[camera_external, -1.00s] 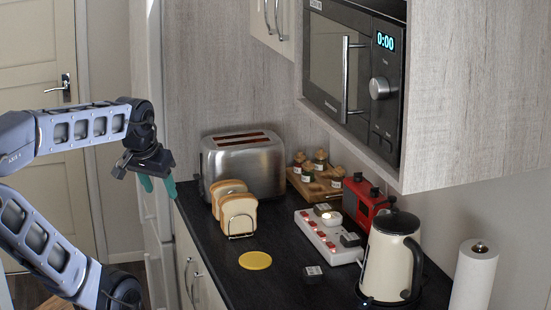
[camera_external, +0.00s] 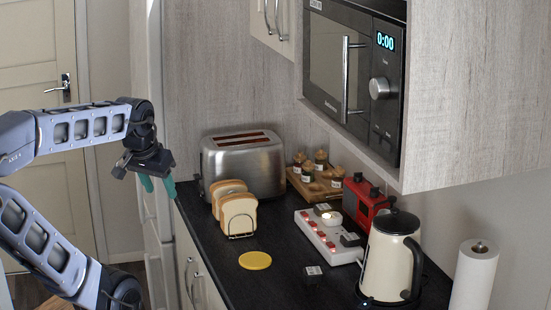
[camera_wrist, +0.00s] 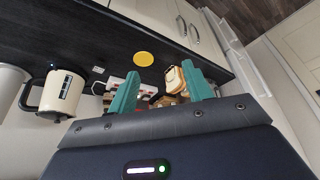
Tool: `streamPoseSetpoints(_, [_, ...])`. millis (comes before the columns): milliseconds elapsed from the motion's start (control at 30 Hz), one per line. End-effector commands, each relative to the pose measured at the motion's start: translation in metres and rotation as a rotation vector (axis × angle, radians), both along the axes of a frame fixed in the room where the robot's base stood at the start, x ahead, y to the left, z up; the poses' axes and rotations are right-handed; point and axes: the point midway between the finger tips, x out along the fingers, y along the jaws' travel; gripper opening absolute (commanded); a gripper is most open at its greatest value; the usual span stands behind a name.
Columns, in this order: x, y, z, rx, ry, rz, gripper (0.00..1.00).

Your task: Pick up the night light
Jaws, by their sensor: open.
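A small round white thing that looks like the night light (camera_external: 331,217) sits at the far end of a white power strip (camera_external: 314,234) on the dark counter. Dark plugs stand close beside it on the strip. My gripper (camera_external: 158,186) is open and empty, with teal fingers pointing down near the counter's left edge, in front of the fridge side. It is well to the left of the night light. In the wrist view my fingers (camera_wrist: 160,69) are spread apart. The power strip shows partly behind them there, and I cannot make out the night light.
A toaster (camera_external: 243,165), bread slices in a rack (camera_external: 238,216), a spice tray (camera_external: 318,190) and a red radio (camera_external: 360,200) stand around the strip. A cream kettle (camera_external: 392,262) is in front right. A yellow disc (camera_external: 255,260) lies flat. A microwave (camera_external: 345,70) hangs above.

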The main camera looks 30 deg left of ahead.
Motion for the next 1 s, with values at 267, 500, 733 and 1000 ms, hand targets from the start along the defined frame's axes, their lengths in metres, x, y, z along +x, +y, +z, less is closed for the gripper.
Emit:
streamPoseSetpoints(267, [0.008, -0.003, 0.002, -0.025, 0.002, 0.03, 0.5])
streamPoseSetpoints(500, [0.061, -0.021, 0.012, -0.19, 0.024, 0.241, 0.5])
streamPoseSetpoints(733, [0.125, -0.044, 0.015, -0.376, 0.067, 0.508, 0.5])
streamPoseSetpoints(1000, [0.201, -0.073, 0.006, -0.573, 0.139, 0.835, 0.5])
